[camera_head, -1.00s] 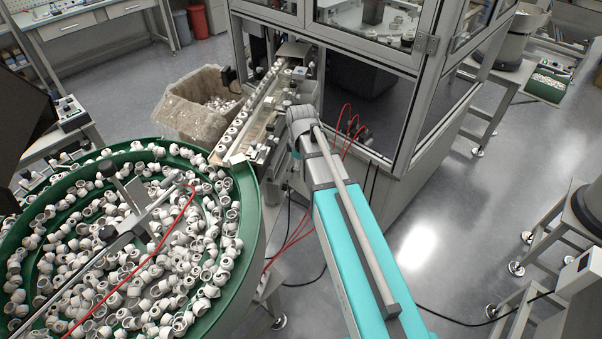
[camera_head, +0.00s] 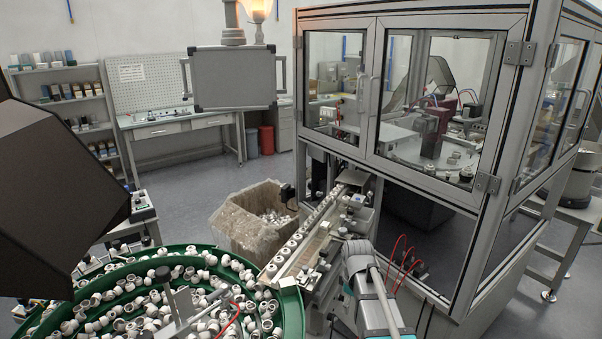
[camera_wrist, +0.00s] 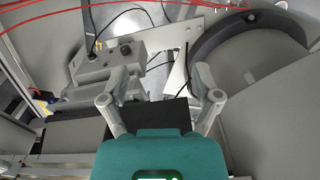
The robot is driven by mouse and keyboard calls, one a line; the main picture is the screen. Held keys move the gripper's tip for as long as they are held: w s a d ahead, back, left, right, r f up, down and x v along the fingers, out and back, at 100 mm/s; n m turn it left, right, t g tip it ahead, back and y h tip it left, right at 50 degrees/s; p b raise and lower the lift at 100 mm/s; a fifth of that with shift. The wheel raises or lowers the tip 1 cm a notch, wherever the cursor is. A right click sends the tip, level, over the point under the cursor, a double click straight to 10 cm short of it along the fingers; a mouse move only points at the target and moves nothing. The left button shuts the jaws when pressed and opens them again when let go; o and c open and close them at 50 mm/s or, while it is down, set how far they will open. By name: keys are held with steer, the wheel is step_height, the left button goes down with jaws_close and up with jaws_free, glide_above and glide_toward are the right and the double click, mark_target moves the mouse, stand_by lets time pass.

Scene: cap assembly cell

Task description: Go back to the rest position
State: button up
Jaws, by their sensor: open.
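My gripper (camera_wrist: 160,76) shows in the wrist view with its two grey fingers spread wide apart. Nothing is held between them. Below the fingers is a grey feeder unit with a dark knob (camera_wrist: 125,47), beside a pale plate. How far the fingers are from these parts I cannot tell. In the head view my teal and grey arm reaches up from the bottom, right of the cap track (camera_head: 300,240). The gripper itself cannot be made out there.
A green bowl feeder (camera_head: 291,310) full of white caps stands at lower left. A lined bin (camera_head: 240,228) with caps sits behind it. A glazed machine enclosure (camera_head: 440,190) fills the right. Red hoses (camera_head: 400,262) hang near my arm. Open floor shows at left.

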steer(key=s+m, duration=1)
steer(key=s, duration=0.1)
steer(key=shift+s, duration=0.35)
